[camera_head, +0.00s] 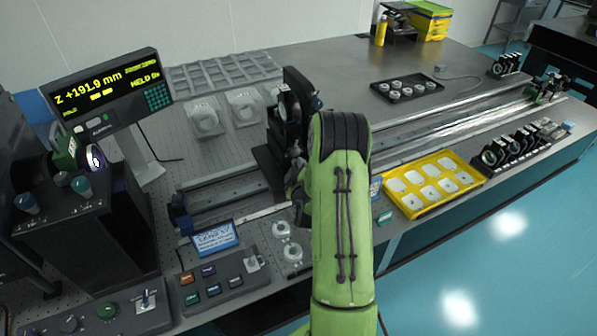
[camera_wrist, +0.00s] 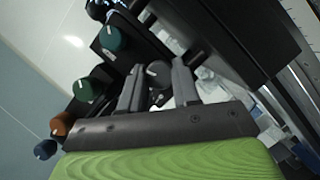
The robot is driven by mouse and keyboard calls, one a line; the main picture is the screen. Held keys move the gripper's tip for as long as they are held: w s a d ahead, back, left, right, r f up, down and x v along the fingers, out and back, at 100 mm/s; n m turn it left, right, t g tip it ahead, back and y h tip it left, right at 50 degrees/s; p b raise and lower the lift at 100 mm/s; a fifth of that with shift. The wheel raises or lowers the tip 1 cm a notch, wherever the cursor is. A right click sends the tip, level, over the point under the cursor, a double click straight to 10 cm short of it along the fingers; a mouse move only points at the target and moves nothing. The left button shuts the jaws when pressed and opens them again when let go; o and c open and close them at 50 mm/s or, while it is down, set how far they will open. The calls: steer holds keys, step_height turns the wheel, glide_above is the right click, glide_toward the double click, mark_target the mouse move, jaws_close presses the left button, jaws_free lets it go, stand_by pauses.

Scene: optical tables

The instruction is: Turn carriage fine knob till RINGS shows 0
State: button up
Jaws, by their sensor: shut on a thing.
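My gripper (camera_wrist: 160,76) is shut on a dark grey round knob (camera_wrist: 157,70) in the wrist view, one finger on each side of it. I take this knob for the carriage fine knob. In the head view my green arm hides most of the gripper and the knob. The dark carriage (camera_head: 290,118) stands on the long rail, just behind my wrist. The readout display (camera_head: 105,88) at the left shows "Z +191.9 mm" in yellow, with smaller text that looks like "HELD" at its right. I cannot read a RINGS value.
Other knobs sit close to my gripper in the wrist view: teal (camera_wrist: 112,39), green (camera_wrist: 84,90), orange (camera_wrist: 62,123) and blue (camera_wrist: 45,149). A yellow tray (camera_head: 412,205) lies right of my arm. A button box (camera_head: 215,277) lies at the front left.

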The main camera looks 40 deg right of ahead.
steer(key=m+t+y+b, duration=0.1)
steer(key=m+y+b, duration=0.2)
steer(key=m+b, duration=0.1)
steer(key=m+t+y+b, duration=0.1)
steer(key=m+y+b, duration=0.2)
steer(key=m, duration=0.3)
steer(key=m+t+y+b, duration=0.1)
steer(key=m+y+b, duration=0.3)
steer(key=m+b, duration=0.1)
steer(key=shift+s+d+f+m+b, duration=0.15)
steer(key=shift+d+m+b, duration=0.15)
steer(key=shift+b, duration=0.15)
steer(key=m+t+y+p, duration=0.1)
steer(key=m, duration=0.2)
steer(key=shift+m+t, duration=0.4)
jaws_close()
jaws_free()
steer(key=shift+f+m+t+p, duration=0.1)
steer(key=shift+m+t+p, duration=0.5)
steer(key=shift+m, duration=1)
